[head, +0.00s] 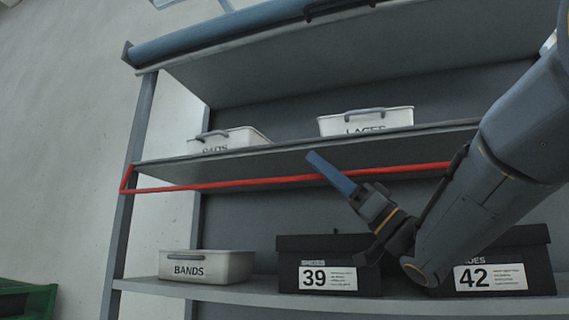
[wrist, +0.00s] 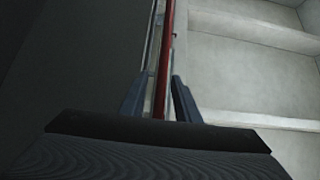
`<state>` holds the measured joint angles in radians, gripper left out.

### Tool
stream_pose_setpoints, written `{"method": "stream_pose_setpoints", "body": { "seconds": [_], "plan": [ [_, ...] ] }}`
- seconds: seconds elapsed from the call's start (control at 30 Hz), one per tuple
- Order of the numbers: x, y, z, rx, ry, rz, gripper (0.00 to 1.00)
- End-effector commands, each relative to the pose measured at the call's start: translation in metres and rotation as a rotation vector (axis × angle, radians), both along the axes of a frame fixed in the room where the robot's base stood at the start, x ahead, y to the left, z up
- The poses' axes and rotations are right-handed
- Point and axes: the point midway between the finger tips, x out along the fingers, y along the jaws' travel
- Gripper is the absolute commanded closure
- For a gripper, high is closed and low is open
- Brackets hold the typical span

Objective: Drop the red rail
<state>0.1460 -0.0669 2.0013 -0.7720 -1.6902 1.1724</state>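The red rail (head: 240,183) runs across the shelving front just below the middle shelf's edge. Its left end has a short red arm angled up at the left post. My gripper (head: 318,160) is in front of the rail, its blue finger crossing it in the head view. In the wrist view the rail (wrist: 164,70) runs between the two fingers of my gripper (wrist: 160,78), with a narrow gap seen on each side. The fingers are apart and do not appear to clamp it. My arm hides the rail's right end.
On the middle shelf (head: 290,152) stand a white bin (head: 232,137) and a white LACES bin (head: 365,122), behind the rail. On the lower shelf (head: 240,293) are a BANDS bin (head: 206,266), a black box 39 (head: 330,246) and a black box 42 (head: 520,254), close below my arm.

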Motion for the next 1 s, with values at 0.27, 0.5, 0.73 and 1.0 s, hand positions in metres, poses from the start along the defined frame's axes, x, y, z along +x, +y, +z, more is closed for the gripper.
{"method": "stream_pose_setpoints", "body": {
  "seconds": [0.27,0.5,0.73,1.0],
  "plan": [
    [0.018,0.053,0.002,0.001,0.002,0.005,0.71],
    [0.026,0.074,0.006,0.000,0.002,0.001,0.71],
    [0.028,0.077,0.008,0.000,0.001,0.000,0.71],
    [0.028,0.076,0.008,0.000,0.001,0.000,0.84]
  ]
}}
